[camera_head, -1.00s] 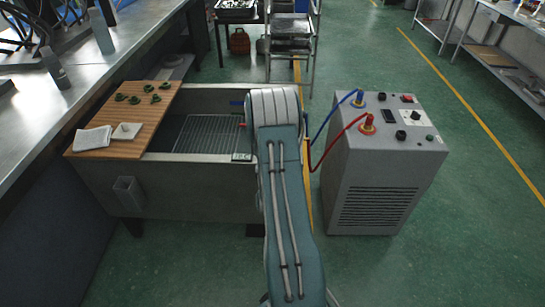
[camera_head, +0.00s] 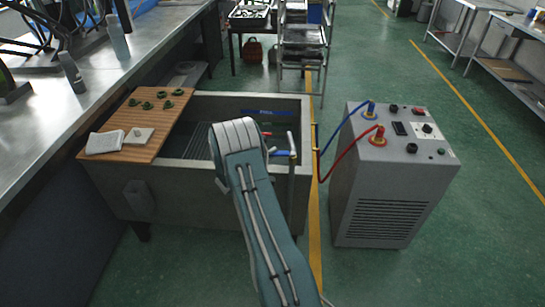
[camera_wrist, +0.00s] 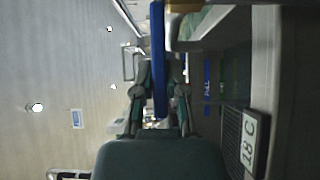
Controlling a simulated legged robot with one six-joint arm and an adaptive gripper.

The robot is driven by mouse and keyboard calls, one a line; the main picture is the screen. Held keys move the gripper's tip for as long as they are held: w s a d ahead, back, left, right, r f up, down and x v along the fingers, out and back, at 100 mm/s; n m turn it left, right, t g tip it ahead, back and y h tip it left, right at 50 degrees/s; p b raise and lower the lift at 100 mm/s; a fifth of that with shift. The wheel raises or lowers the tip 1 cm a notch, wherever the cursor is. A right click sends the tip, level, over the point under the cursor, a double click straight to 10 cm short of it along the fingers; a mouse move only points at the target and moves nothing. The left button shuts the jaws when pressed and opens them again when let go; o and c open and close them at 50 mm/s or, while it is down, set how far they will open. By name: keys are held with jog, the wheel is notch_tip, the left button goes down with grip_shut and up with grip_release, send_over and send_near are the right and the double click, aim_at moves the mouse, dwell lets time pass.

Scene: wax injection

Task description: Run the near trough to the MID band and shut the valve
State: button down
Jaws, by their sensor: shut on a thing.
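The near trough (camera_head: 185,196) is a grey tank left of centre in the head view, with a dark inside and a grille at its bottom. A blue FULL band (camera_wrist: 207,80) shows on its inner wall, with green beside it in the wrist view; I cannot make out the water level. A pipe (camera_head: 292,172) stands at the trough's right end, with a blue lever (camera_head: 281,153) near its top. In the wrist view my gripper (camera_wrist: 161,92) is shut on the blue lever (camera_wrist: 158,50).
A wooden board (camera_head: 127,145) with a cloth and green pieces covers the trough's left end. A small display (camera_wrist: 254,143) reads 18 C. A grey chiller unit (camera_head: 385,205) stands right, with blue and red hoses. A workbench (camera_head: 55,95) runs along the left.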

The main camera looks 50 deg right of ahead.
jog(key=shift+w+f+m+g, duration=0.2)
jog(key=shift+f+m+g, duration=0.1)
jog(key=shift+g, duration=0.3)
jog(key=shift+d, duration=0.1)
jog(key=c, duration=0.7)
grip_release()
jog(key=shift+w, duration=0.1)
jog(key=shift+d+r, duration=0.1)
jog(key=a, duration=0.4)
jog(key=w+a, duration=0.1)
jog(key=a, duration=0.7)
jog(key=shift+w, duration=0.2)
